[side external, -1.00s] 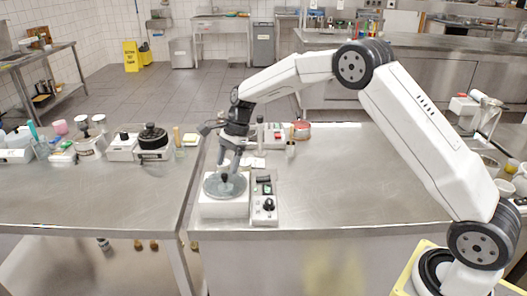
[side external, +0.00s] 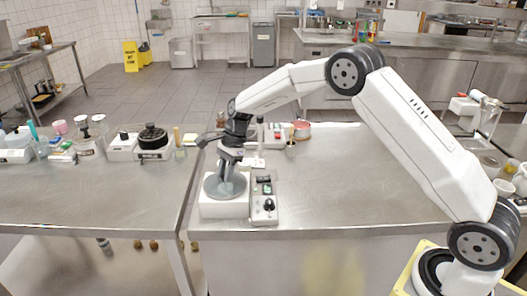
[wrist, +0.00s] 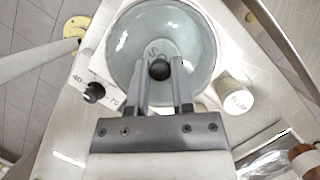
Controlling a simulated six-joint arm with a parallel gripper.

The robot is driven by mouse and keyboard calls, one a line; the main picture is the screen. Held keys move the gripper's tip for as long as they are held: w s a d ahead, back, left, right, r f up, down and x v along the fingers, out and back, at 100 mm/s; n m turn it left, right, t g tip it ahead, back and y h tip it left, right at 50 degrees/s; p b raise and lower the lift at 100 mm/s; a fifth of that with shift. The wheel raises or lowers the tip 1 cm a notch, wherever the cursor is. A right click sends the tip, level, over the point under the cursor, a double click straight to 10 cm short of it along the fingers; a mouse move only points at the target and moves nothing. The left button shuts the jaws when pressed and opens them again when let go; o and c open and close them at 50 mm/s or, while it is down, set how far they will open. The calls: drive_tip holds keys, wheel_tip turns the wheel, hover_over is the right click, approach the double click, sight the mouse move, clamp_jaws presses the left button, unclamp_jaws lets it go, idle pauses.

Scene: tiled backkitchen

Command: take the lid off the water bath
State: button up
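The water bath (side external: 224,209) is a white box near the front left corner of the right-hand steel table. Its round, glassy grey-green lid (side external: 212,190) rests on top and also shows in the wrist view (wrist: 125,45). The lid's dark knob (wrist: 159,69) stands at its middle. My gripper (side external: 227,183) points down over the lid. In the wrist view, my gripper's fingers (wrist: 159,66) stand on either side of the knob, with a narrow gap showing beside it. In the side view the fingers hide the knob.
A control panel (side external: 265,208) with a dark dial adjoins the bath on the right. A white cylinder (wrist: 236,96) stands near the lid in the wrist view. A red-topped pot (side external: 302,131) stands farther back. The table right of the panel is clear.

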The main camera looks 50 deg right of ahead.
clamp_jaws()
drive_tip(key=shift+r, duration=0.15)
drive_tip(key=shift+r, duration=1.35)
drive_tip(key=s+d+r, duration=0.1)
drive_tip(key=s+r, duration=0.9)
drive_tip(key=s, duration=0.4)
